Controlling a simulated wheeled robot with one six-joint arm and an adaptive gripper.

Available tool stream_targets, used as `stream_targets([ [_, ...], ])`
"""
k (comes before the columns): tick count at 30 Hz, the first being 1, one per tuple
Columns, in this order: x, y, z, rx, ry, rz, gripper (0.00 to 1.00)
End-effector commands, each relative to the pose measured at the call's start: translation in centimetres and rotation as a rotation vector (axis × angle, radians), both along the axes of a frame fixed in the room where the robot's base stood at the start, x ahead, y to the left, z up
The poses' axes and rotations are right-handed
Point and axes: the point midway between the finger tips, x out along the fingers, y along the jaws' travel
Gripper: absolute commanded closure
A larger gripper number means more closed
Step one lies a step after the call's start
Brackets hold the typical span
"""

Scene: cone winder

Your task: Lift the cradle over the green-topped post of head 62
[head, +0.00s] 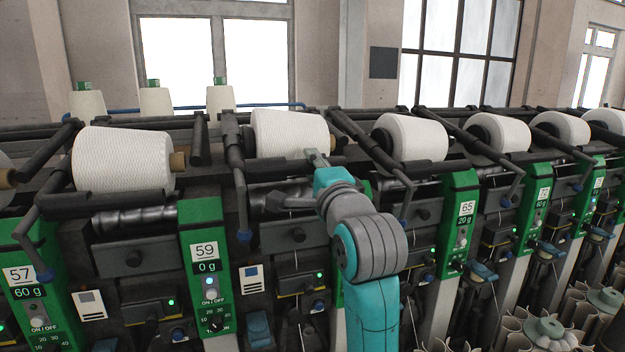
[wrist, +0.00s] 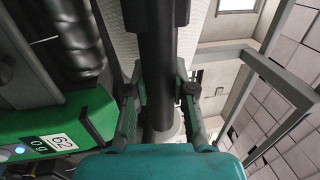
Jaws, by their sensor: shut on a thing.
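My gripper (head: 317,158) is in front of the white yarn cone (head: 290,132) to the right of head 59. In the wrist view its two fingers (wrist: 160,92) stand on either side of a dark round bar, the cradle (wrist: 160,55), and are shut on it. White yarn (wrist: 122,35) shows behind the bar. The green-topped post of head 62 (wrist: 88,112), labelled 62 and 0 g, is at lower left in the wrist view, beside my gripper. In the head view my arm covers most of this post; only green slivers show.
Post 59 (head: 205,262) stands left of my arm and post 65 (head: 462,215) right of it. Dark guide arms with blue ends (head: 243,205) project nearby. More cones (head: 410,138) line the machine. A grey frame (wrist: 270,75) is right in the wrist view.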

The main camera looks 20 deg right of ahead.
Motion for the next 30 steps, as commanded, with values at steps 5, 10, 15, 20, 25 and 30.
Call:
stream_targets([
  [5, -0.5, 0.0, 3.6, 0.0, -0.011, 0.0, 1.0],
  [10, -0.6, 0.0, 5.0, 0.0, -0.007, 0.0, 1.0],
  [15, -0.6, 0.0, 5.1, 0.0, -0.005, 0.0, 1.0],
  [20, -0.6, 0.0, 5.1, 0.0, -0.005, 0.0, 1.0],
  [25, -0.6, 0.0, 5.1, 0.0, -0.004, 0.0, 0.49],
  [30, -0.6, 0.0, 5.0, 0.0, -0.003, 0.0, 0.49],
])
